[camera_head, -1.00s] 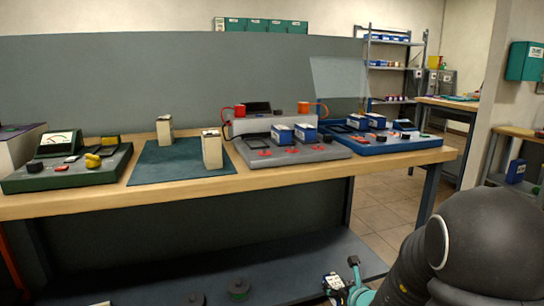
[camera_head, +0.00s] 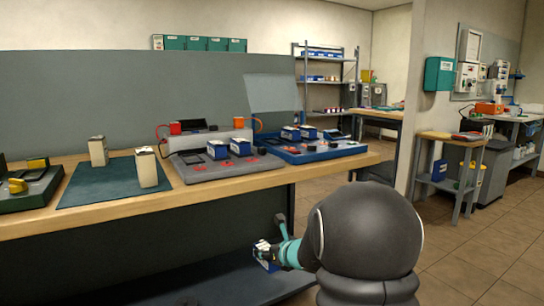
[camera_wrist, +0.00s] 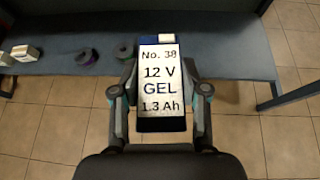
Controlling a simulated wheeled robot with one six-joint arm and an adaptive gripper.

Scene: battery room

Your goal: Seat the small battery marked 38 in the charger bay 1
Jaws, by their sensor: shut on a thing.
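The small battery (camera_wrist: 160,85) reads "No. 38, 12 V GEL 1.3 Ah" in the wrist view. My gripper (camera_wrist: 160,98) is shut on it, one finger on each side, label facing the wrist camera. In the head view the battery (camera_head: 262,256) and my gripper (camera_head: 274,252) show small at lower middle, in front of the bench and below its top. A grey charger-like unit (camera_head: 197,173) and a blue one (camera_head: 325,153) stand on the bench, each with blue batteries on it. Bay numbers are too small to read.
The bench top (camera_head: 110,205) holds a dark green mat (camera_head: 110,188) with two beige batteries (camera_head: 147,168), and a green tester (camera_head: 40,190) at left. A lower shelf (camera_wrist: 80,62) lies under the bench. Floor (camera_head: 450,270) at right is open up to a side table (camera_head: 452,137).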

